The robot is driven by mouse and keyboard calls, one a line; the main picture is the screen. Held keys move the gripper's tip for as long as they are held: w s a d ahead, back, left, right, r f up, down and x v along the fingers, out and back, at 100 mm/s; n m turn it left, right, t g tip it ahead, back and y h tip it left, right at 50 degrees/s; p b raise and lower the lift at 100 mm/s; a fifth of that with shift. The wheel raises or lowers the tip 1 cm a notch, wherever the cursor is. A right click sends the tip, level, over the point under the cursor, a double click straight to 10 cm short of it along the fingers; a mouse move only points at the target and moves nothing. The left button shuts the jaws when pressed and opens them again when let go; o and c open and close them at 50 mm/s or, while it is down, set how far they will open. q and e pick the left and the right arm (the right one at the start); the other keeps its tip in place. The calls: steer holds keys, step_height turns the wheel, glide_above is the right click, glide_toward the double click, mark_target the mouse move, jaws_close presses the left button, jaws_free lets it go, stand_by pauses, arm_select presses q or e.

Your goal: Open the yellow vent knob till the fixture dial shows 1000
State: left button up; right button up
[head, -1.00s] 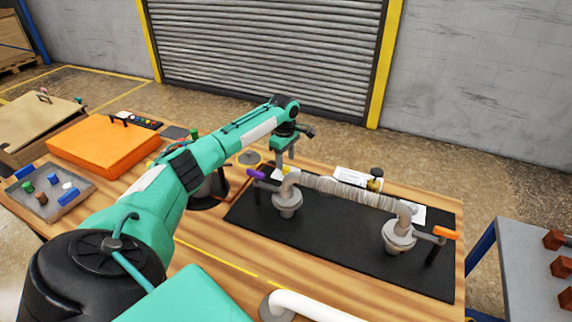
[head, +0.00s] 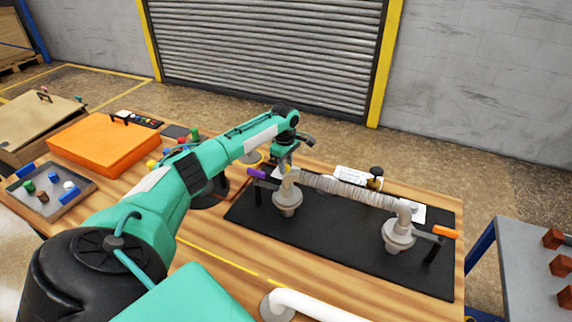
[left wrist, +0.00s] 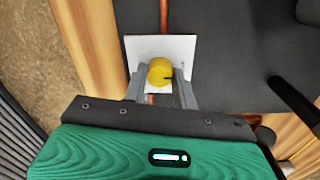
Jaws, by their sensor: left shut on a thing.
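The yellow vent knob (left wrist: 160,71) sits on a white plate (left wrist: 178,50) in the left wrist view, with a dark mark on its right side. My left gripper (left wrist: 160,78) is shut on the knob, one finger on each side. In the head view my left gripper (head: 284,168) points down behind the left end of the ribbed pipe (head: 345,190), and the knob is largely hidden there. I cannot make out a readable fixture dial in either view. My right gripper is not in view.
The ribbed pipe stands over a black mat (head: 300,238). A purple handle (head: 257,174) is close to my left gripper and an orange handle (head: 445,232) is at the pipe's right end. An orange case (head: 105,145) and a parts tray (head: 50,195) are on the left.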

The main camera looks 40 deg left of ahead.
arm_select(q)
steer(key=shift+r+p, duration=0.15)
steer(key=shift+p, duration=0.25)
steer(key=m+p, duration=0.2)
steer(key=shift+r+p, duration=0.15)
steer(key=shift+p, duration=0.15)
steer(key=shift+m+p, duration=0.45)
steer(key=shift+m, duration=0.05)
steer(key=m+p, duration=0.2)
steer(key=m, duration=0.1)
steer(key=m+p, duration=0.1)
steer(key=m, duration=0.2)
steer(key=shift+f, duration=0.2)
steer(key=m, duration=0.3)
steer(key=shift+h, duration=0.3)
steer(key=m, duration=0.6)
steer(key=shift+a+g, duration=0.1)
steer(key=shift+g, duration=0.2)
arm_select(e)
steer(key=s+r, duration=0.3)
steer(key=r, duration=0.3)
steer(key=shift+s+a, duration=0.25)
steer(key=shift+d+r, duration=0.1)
arm_select(q)
steer(key=o, duration=1)
